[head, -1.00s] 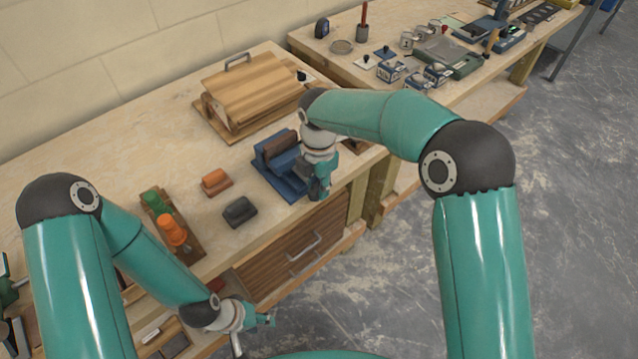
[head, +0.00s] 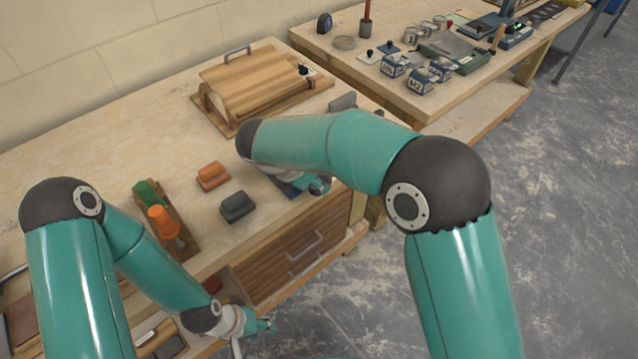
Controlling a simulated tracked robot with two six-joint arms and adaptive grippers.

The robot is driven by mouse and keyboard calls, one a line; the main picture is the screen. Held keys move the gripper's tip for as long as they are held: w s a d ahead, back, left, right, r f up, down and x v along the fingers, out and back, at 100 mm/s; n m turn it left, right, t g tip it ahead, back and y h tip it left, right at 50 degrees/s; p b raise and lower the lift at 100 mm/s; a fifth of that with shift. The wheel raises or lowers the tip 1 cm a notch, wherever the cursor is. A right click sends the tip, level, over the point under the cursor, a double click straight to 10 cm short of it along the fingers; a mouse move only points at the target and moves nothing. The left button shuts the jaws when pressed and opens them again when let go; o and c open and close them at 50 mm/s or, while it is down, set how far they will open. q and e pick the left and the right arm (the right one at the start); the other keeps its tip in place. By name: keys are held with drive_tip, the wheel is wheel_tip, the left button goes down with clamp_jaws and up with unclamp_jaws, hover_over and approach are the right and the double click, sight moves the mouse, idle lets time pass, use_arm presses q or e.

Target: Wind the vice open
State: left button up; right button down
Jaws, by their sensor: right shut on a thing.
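The blue vice (head: 287,186) sits near the front edge of the bench. My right forearm and wrist cover most of it, and only a low blue part shows. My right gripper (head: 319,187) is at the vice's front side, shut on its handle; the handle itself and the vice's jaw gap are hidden. My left gripper (head: 266,325) hangs low in front of the bench, well away from the vice; its fingers are too small to read.
An orange block (head: 212,177) and a dark block (head: 237,207) lie left of the vice. A slatted wooden box (head: 255,88) stands behind. A second bench at the back right is cluttered.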

drive_tip(key=shift+w+a+t+h, duration=0.1)
drive_tip(key=shift+a+t+h, duration=0.1)
drive_tip(key=shift+t+h, duration=0.25)
drive_tip(key=c, duration=1)
unclamp_jaws()
drive_tip(key=shift+o, duration=0.2)
wheel_tip(320, 180, up, 10)
drive_tip(key=shift+f, duration=0.1)
